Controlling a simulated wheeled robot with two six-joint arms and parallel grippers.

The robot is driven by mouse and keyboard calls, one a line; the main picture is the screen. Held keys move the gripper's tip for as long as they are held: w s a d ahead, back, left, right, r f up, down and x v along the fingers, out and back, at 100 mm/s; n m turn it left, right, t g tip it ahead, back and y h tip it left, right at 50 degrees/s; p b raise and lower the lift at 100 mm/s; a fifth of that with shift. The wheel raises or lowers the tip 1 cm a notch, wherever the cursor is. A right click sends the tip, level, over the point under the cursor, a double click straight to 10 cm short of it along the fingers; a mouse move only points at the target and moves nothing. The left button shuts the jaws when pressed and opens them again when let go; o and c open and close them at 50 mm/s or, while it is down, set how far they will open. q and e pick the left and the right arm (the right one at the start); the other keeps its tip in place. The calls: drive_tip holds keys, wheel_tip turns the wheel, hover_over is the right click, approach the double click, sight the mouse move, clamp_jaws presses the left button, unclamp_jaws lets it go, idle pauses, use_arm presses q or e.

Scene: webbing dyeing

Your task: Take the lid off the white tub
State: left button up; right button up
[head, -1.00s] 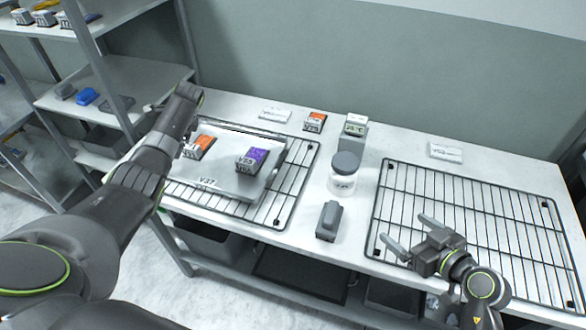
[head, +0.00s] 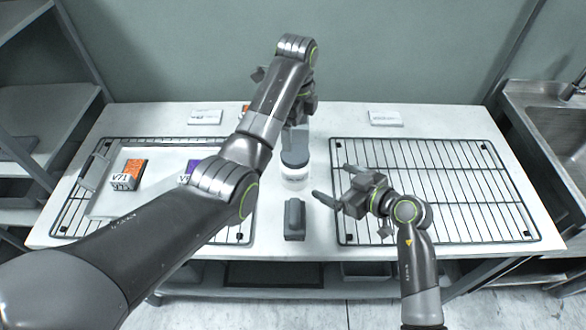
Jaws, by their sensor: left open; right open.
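The white tub (head: 295,181) stands upright on the table between the two wire racks. Its dark grey lid (head: 295,160) sits on top. My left gripper (head: 283,88) is above and behind the tub, apart from the lid. It is open, and my own wrist hides much of it. My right gripper (head: 334,183) is open and empty, just right of the tub in the picture, over the right rack's left edge, with its fingers pointing left.
A dark grey block-like object (head: 294,219) lies in front of the tub. A grey stand (head: 299,136) is behind it, partly hidden. The left rack (head: 66,213) bears a tray (head: 103,166) with an orange-labelled block (head: 128,174) and a purple one (head: 187,171). The right rack (head: 455,190) is empty.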

sight(294, 154)
use_arm(q)
drive_tip(key=shift+a, duration=0.1)
use_arm(e)
drive_tip(key=x, duration=1.6)
drive_tip(key=shift+c, duration=0.4)
drive_tip(key=shift+d, duration=0.1)
drive_tip(key=c, duration=1.7)
use_arm(q)
drive_tip(key=m, duration=0.4)
drive_tip(key=shift+s+a+f, duration=0.1)
drive_tip(key=shift+a+f, duration=0.05)
use_arm(e)
drive_tip(key=shift+o, duration=0.2)
use_arm(q)
drive_tip(key=shift+f, duration=3.9)
use_arm(e)
drive_tip(key=shift+s, duration=0.1)
